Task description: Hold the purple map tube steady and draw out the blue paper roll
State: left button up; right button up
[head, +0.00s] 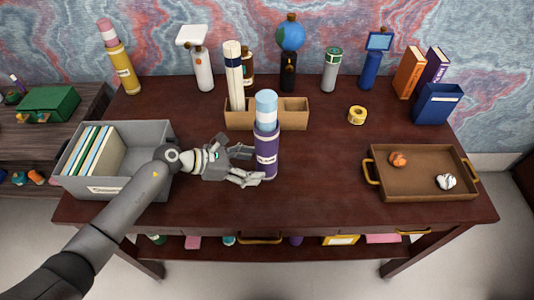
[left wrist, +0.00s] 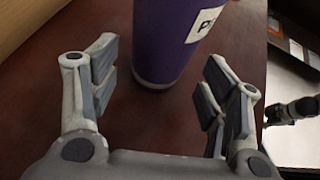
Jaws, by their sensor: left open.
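The purple map tube (head: 266,158) stands upright on the desk, left of its middle. The light blue paper roll (head: 266,108) sticks out of the tube's top, with a white band around it. My left gripper (head: 249,166) is open beside the tube, coming from the left. In the left wrist view, the tube (left wrist: 170,40) rises ahead, between and beyond the two spread fingers (left wrist: 160,85). Its lower end and a white label show; the paper roll is out of that view.
A tan divided box (head: 294,113) holding a tall white roll (head: 235,75) stands just behind the tube. A grey bin (head: 150,130) of folders lies under my left arm. A brown tray (head: 420,182) is at right. The desk between tube and tray is clear.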

pick_arm(q)
jog(key=b+x, duration=0.1)
jog(key=x, duration=0.1)
jog(key=shift+d+f, duration=0.2)
jog(key=shift+b+x, duration=0.7)
jog(key=shift+x, duration=0.15)
jog(key=shift+r, duration=0.1)
jog(key=shift+c, duration=0.2)
